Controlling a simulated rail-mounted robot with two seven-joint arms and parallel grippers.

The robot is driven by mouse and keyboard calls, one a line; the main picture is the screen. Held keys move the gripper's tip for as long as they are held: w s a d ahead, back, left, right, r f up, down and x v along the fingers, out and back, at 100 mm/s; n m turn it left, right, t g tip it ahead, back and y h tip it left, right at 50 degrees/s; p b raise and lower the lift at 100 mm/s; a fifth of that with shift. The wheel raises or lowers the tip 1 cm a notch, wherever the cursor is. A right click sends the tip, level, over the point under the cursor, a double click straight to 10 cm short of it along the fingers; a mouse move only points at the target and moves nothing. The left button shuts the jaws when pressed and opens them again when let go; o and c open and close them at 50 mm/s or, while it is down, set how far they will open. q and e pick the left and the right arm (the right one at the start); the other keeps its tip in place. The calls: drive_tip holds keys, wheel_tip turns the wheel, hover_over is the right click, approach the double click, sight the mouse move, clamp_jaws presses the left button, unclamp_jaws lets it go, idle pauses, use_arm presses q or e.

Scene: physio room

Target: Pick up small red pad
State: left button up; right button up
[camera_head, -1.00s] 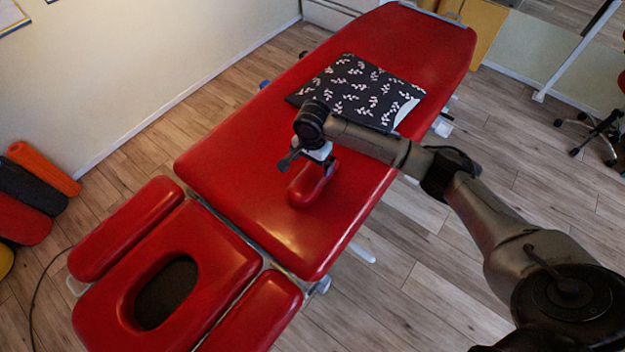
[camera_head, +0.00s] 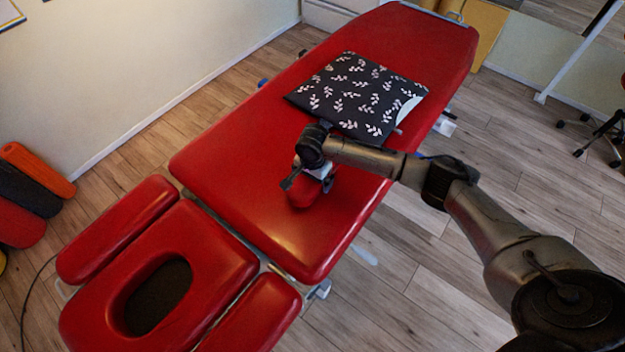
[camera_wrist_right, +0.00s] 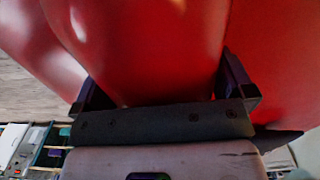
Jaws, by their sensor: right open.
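The small red pad (camera_head: 304,195) lies on the red treatment table (camera_head: 230,160), near the table's lower end. My right gripper (camera_head: 312,184) is over the pad from above and hides part of it. In the right wrist view the pad (camera_wrist_right: 150,50) fills the middle, and the two fingers of the open gripper (camera_wrist_right: 168,90) stand on either side of it. Whether the fingers touch the pad cannot be told. My left gripper does not show.
A dark pillow with a pale leaf pattern (camera_head: 360,95) lies on the table just beyond my right arm. A headrest with a hole (camera_head: 215,250) adjoins the lower end. Rolled mats (camera_head: 38,170) stand by the left wall.

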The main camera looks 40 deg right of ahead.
drive_tip(key=shift+f, duration=0.25)
drive_tip(key=c, duration=0.8)
drive_tip(key=shift+o, duration=0.2)
drive_tip(key=shift+r, duration=0.1)
